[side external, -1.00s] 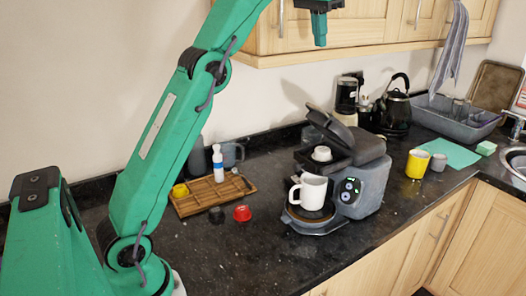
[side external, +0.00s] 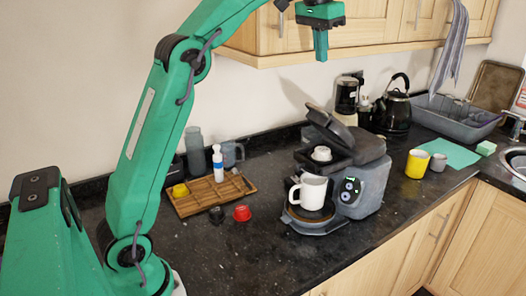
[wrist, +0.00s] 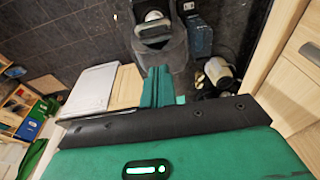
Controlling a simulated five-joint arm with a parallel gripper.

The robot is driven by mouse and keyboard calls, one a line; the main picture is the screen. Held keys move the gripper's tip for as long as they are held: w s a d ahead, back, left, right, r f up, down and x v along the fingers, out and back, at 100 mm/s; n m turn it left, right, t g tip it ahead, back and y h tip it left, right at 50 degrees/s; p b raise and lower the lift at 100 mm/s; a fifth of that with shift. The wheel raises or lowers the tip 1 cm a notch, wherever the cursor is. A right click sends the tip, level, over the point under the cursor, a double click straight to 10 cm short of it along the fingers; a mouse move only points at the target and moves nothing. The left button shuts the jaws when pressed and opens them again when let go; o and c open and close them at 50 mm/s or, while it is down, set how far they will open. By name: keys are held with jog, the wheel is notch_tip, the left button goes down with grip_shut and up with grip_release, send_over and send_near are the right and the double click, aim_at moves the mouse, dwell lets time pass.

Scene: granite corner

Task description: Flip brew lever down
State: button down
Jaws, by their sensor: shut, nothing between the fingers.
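The grey coffee machine (side external: 365,185) stands on the dark counter. Its dark upper lever (side external: 330,128) is raised and tilted up, with a white pod (side external: 321,154) showing in the open holder below. A white mug (side external: 309,191) stands on the machine's drip tray. My gripper (side external: 320,58) points down, high above the machine and apart from it, near the wall cupboards. Its fingers are shut and empty. In the wrist view, the shut fingers (wrist: 158,88) show below the coffee machine (wrist: 170,48), partly in front of the scene.
A wooden tray (side external: 225,193) with a bottle, a red cup (side external: 242,213) and a dark cup (side external: 216,214) are left of the machine. A kettle (side external: 396,112), yellow cup (side external: 416,164) and dish rack (side external: 455,120) are right. Wall cupboards (side external: 380,22) hang beside my gripper.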

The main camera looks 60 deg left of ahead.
send_over(311, 105)
jog(key=w, duration=0.3)
jog(key=shift+f, duration=3.3)
jog(key=shift+s+f, duration=0.55)
jog(key=shift+f, duration=0.2)
jog(key=shift+s+f, duration=0.55)
jog(key=shift+f, duration=0.2)
jog(key=shift+s+f, duration=0.1)
jog(key=shift+s, duration=0.05)
jog(key=shift+s+f, duration=0.2)
jog(key=shift+s+f+t, duration=0.2)
jog(key=shift+s+t, duration=0.15)
jog(key=shift+t, duration=0.05)
jog(key=s+f+t, duration=0.2)
jog(key=s+f, duration=0.5)
jog(key=f, duration=0.6)
jog(key=shift+s+f+y, duration=0.3)
jog(key=shift+s, duration=0.1)
